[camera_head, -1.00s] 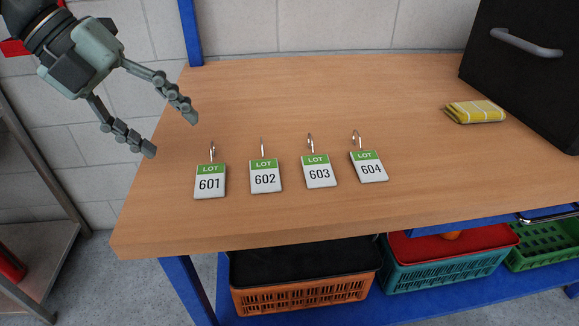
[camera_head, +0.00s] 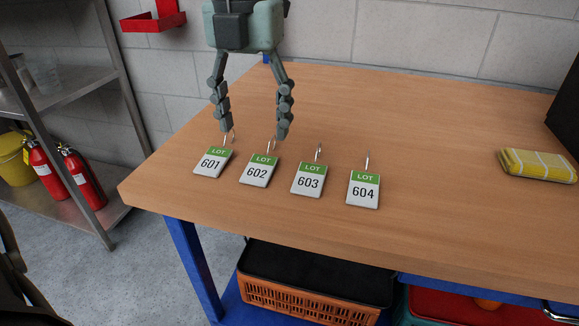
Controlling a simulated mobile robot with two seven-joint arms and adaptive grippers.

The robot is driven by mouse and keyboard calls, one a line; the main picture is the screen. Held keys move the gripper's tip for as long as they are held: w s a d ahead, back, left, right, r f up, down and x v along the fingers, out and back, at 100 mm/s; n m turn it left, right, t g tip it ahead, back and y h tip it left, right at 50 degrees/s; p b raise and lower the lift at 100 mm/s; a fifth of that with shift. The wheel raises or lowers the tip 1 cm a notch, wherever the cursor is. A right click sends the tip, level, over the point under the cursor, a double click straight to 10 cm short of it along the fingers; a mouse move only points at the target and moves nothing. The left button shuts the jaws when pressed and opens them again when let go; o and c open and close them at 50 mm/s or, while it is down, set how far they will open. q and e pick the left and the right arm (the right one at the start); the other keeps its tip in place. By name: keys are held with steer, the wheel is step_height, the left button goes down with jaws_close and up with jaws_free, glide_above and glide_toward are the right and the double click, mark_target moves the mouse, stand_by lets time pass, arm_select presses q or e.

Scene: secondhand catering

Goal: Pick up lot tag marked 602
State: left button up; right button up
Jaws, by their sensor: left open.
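The lot tag marked 602 (camera_head: 259,171) lies on the wooden table (camera_head: 420,220), white with a green LOT band and a wire hook at its top. It is second from the left in a row with tag 601 (camera_head: 212,162), tag 603 (camera_head: 308,180) and tag 604 (camera_head: 363,189). My left gripper (camera_head: 254,137) points down just behind tags 601 and 602, open and empty. Its right finger appears close to the hook of 602 and its left finger close to the hook of 601; I cannot tell whether they touch. My right gripper is not identifiable in view.
A folded yellow checked cloth (camera_head: 538,165) lies at the right of the table, near a black box (camera_head: 566,110). An orange basket (camera_head: 308,301) stands under the table. A metal shelf (camera_head: 75,100) and red fire extinguishers (camera_head: 82,182) are at the left.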

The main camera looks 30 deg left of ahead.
mark_target(258, 170)
arm_select(q)
steer(key=shift+d+f, duration=0.15)
steer(key=shift+f, duration=0.15)
steer(key=f, duration=0.7)
steer(key=shift+w+a+f, duration=0.1)
steer(key=shift+w+a, duration=0.2)
arm_select(e)
steer(key=shift+w+d+f, duration=0.1)
steer(key=shift+d+f, duration=0.05)
steer(key=shift+f, duration=0.15)
arm_select(q)
steer(key=c, duration=1)
